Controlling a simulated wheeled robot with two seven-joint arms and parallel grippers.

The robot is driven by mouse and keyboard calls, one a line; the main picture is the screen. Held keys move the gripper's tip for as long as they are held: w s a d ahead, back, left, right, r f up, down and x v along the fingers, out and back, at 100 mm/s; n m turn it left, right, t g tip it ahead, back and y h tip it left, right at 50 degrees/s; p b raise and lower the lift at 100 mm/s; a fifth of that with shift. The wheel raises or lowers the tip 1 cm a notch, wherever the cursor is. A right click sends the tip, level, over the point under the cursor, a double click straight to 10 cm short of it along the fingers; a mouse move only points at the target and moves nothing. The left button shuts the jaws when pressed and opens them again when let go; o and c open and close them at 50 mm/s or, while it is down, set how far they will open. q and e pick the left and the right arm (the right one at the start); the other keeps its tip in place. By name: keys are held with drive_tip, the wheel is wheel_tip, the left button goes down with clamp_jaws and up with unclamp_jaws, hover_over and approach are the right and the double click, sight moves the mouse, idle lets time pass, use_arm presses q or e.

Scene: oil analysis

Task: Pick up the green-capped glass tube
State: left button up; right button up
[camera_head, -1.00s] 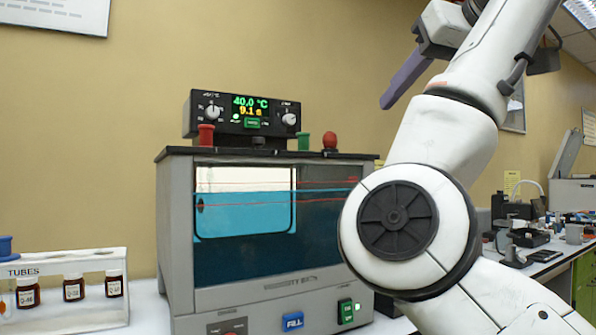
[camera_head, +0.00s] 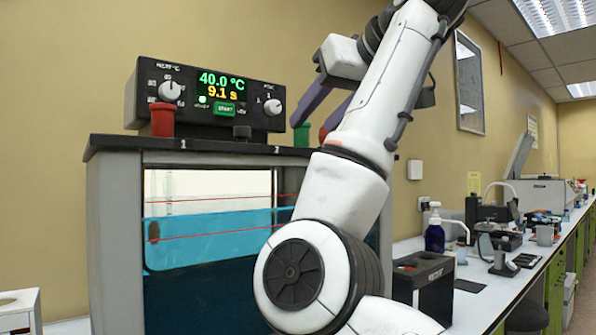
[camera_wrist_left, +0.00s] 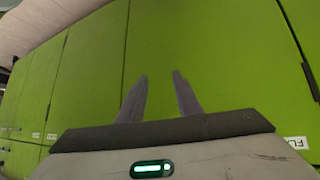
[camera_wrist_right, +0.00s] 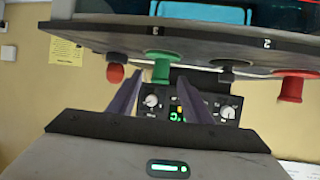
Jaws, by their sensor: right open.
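The green-capped tube shows its green cap (camera_head: 301,135) on top of the bath, right of the dark knob; its glass part cannot be made out. In the right wrist view the green cap (camera_wrist_right: 159,68) lies between the two fingers of my right gripper in the picture. My right gripper (camera_head: 311,122) is open and empty, its purple fingers slanting down to the left, with one tip close to the cap; contact cannot be told. My left gripper (camera_wrist_left: 159,80) is open and empty, facing green cabinet fronts.
The bath (camera_head: 115,240) has a dark lid and a control box (camera_head: 210,95). A red cap (camera_head: 162,119) stands at left; another red top (camera_wrist_right: 116,71) is beside the green cap. My right arm covers the bath's right side. A blue bottle (camera_head: 434,235) and a black box (camera_head: 423,285) stand right.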

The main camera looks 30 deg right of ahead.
sight(306, 131)
drive_tip(key=shift+w+f, duration=0.2)
drive_tip(key=shift+w, duration=0.35)
drive_tip(key=shift+w+f+p, duration=0.1)
drive_tip(key=shift+w+p, duration=0.15)
drive_tip(key=shift+p, duration=0.05)
drive_tip(key=p+x, duration=0.2)
drive_tip(key=x, duration=0.2)
drive_tip(key=shift+s, duration=0.1)
drive_tip(key=shift+w+f, duration=0.2)
drive_tip(key=shift+w, duration=0.25)
clamp_jaws()
